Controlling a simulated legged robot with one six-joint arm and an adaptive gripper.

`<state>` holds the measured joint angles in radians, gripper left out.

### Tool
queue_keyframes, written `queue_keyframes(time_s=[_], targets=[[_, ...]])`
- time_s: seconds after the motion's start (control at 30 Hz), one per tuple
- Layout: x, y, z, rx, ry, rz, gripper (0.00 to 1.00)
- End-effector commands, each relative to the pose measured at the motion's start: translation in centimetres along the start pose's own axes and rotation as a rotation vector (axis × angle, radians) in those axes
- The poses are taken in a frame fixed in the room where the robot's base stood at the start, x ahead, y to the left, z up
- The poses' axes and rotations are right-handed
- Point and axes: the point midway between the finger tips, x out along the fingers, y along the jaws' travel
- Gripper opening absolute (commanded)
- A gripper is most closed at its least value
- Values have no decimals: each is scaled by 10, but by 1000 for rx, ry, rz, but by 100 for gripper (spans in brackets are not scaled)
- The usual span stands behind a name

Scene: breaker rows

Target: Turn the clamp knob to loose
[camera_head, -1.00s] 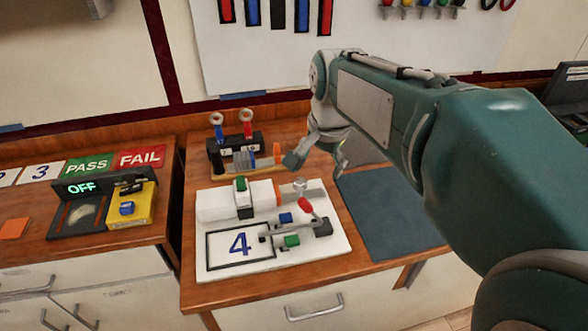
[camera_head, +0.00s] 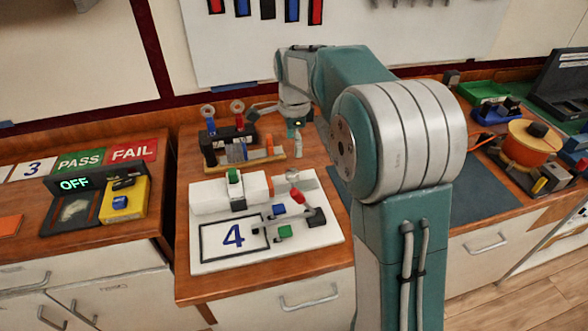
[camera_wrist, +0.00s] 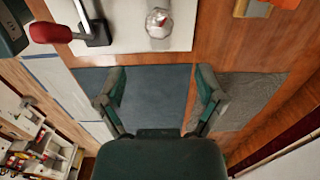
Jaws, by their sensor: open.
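A round silvery knob (camera_head: 292,175) with a red mark on top stands at the right of the white board (camera_head: 210,256) marked 4. It also shows at the top of the wrist view (camera_wrist: 158,22). A red-handled lever (camera_head: 298,196) sits just in front of it and shows at the upper left of the wrist view (camera_wrist: 50,33). My gripper (camera_head: 297,125) is beyond the knob, above the wooden top, and apart from it. In the wrist view my gripper (camera_wrist: 160,92) has its two fingers spread, with nothing between them.
A dark blue mat (camera_head: 470,195) lies right of the board, partly hidden by my arm. A black block with ringed posts (camera_head: 233,139) stands behind the board. A grey panel (camera_head: 73,208) reading OFF is at left. An orange spool (camera_head: 525,143) stands at right.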

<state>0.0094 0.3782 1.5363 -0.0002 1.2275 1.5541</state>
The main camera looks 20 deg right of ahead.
Motion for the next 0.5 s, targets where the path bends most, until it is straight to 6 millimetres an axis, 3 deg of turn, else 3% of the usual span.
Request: queue_keyframes(time_s=[0.3,0.5], targets=[[60,1,0,-2,0,2,87],[84,0,0,-2,-1,0,87]])
